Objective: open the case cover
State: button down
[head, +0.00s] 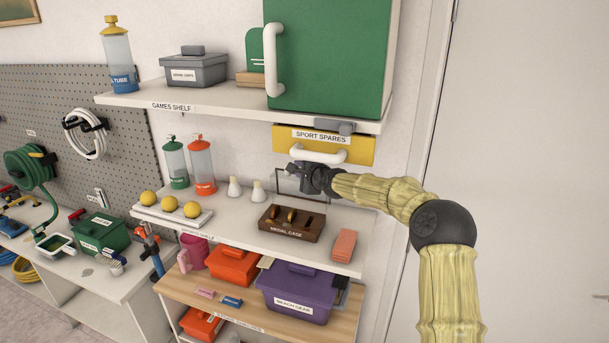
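The brown wooden medal case (292,232) sits on the white middle shelf, its label facing me and several round gold-brown pieces showing in its top. A thin dark-framed, clear panel (287,186) stands up behind and above the case. It looks like the case's cover in a raised position, but its hinge side is not clear. My gripper (307,178) is at the upper right of this panel, touching or very close to it, above the back of the case. The fingers are small, dark and partly hidden, so I cannot tell whether they are shut on the frame.
Above my gripper hangs a yellow drawer (350,148) with a white handle, under a green cabinet (335,60). A salmon block (344,245) lies right of the case. White shuttlecocks (234,187) and yellow balls (171,204) are to the left.

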jog(key=shift+w+r, duration=0.3)
jog(key=shift+r, duration=0.35)
jog(key=c, duration=1.3)
grip_release()
jog(key=shift+c, duration=0.2)
jog(key=shift+s, duration=0.15)
jog(key=shift+f, duration=0.3)
jog(key=shift+d, duration=0.2)
jog(key=b+v, duration=0.6)
jog(key=v, duration=0.5)
jog(key=shift+s, duration=0.25)
jog(key=shift+s+r, duration=0.1)
jog(key=shift+s, duration=0.05)
